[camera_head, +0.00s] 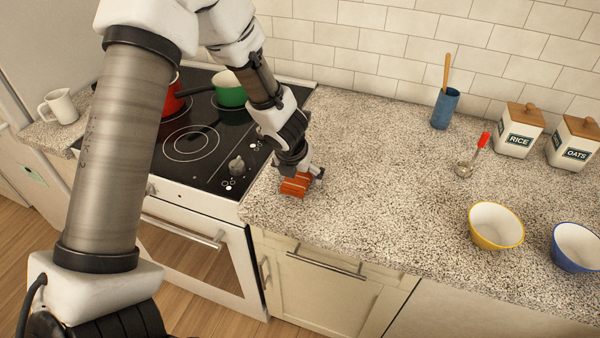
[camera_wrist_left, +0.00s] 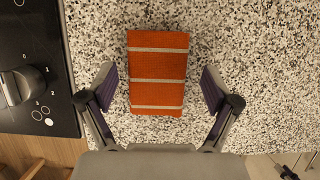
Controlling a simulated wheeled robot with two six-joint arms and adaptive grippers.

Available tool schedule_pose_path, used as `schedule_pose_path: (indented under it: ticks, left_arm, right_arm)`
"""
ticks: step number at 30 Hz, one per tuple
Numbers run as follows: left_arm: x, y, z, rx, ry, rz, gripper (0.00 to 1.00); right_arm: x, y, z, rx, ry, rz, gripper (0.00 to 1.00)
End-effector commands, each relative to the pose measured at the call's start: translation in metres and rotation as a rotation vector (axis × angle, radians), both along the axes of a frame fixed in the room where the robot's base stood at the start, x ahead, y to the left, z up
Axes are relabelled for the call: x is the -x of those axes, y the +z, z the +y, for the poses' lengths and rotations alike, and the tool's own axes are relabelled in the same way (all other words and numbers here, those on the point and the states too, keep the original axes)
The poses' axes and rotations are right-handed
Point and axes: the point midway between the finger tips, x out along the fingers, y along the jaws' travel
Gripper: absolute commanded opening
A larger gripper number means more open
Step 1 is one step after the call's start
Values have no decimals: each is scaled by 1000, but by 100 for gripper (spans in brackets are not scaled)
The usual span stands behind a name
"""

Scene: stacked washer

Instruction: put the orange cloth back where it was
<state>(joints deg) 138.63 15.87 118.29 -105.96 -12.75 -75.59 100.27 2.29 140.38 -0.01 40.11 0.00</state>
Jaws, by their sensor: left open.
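The orange cloth (camera_head: 295,185) lies folded on the speckled counter, just right of the stove. In the left wrist view the cloth (camera_wrist_left: 157,93) is a flat orange rectangle with pale stripes across it. My left gripper (camera_head: 304,178) is low over the cloth, pointing down. In the left wrist view its open fingers (camera_wrist_left: 159,88) stand on either side of the cloth, with a gap on both sides. Nothing is between the fingers except the cloth lying below or between them; the exact height is hard to tell. My right gripper is not in view.
The black stovetop (camera_head: 190,140) with a red pot (camera_head: 174,99) and a green pot (camera_head: 230,90) is left of the cloth. A yellow bowl (camera_head: 496,226), blue bowl (camera_head: 576,247), ladle (camera_head: 467,166), blue holder (camera_head: 445,108) and canisters stand right. The counter's middle is clear.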

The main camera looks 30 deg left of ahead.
Motion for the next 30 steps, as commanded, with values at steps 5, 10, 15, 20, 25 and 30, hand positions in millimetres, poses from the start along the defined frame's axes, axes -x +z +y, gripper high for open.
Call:
schedule_pose_path:
  ticks: [5,10,15,20,25,30]
  left_arm:
    - [15,46,-4,2,1,-5,89]
    - [31,86,-8,1,1,-3,89]
    - [40,104,-10,1,1,-1,89]
    - [42,105,-10,0,0,0,89]
    - [42,105,-10,0,0,0,89]
    - [41,105,-10,0,0,-1,89]
  right_arm:
    - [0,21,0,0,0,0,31]
    - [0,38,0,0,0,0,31]
    - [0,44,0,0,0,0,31]
    - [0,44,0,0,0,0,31]
    - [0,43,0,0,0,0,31]
    - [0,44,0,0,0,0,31]
